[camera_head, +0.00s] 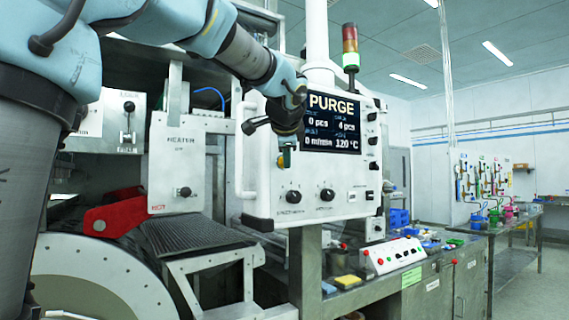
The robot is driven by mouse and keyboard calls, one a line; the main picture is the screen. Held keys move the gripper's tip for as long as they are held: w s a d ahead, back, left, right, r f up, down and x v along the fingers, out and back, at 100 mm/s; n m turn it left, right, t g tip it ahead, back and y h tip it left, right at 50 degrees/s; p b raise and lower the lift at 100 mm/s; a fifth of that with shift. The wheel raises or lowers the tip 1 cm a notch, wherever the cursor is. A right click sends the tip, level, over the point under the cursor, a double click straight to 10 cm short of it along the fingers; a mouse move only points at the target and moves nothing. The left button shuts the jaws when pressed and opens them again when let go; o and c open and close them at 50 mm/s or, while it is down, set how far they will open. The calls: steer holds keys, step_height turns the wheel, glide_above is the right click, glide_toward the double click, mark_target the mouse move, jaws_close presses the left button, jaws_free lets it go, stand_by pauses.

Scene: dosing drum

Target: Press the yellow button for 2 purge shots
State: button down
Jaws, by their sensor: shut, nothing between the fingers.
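The white control panel (330,205) hangs in the middle of the head view. Its dark screen (340,140) reads PURGE, with "0 pcs", "4 pcs", "0 m/min" and "120 °C" below; the smaller labels are too small to read. My gripper (287,146) is shut and empty, pointing down in front of the panel's left side, just left of the screen. A small patch of yellow and green shows at its tip; I cannot tell whether it is the yellow button or whether the fingers touch it. The gripper and wrist hide part of the panel there.
A red lever (115,216) and a drum (95,275) are at lower left. A white button box (393,254) stands on the bench at right.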

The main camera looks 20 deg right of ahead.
steer(key=shift+f, duration=0.1)
steer(key=shift+s+d+b, duration=0.1)
steer(key=shift+s+b, duration=0.4)
steer(key=shift+s, duration=0.3)
steer(key=shift+s, duration=0.1)
steer(key=s+b, duration=0.1)
steer(key=s, duration=0.1)
steer(key=s+d+b, duration=0.1)
steer(key=s, duration=0.1)
steer(key=shift+s, duration=0.35)
stand_by(0.3)
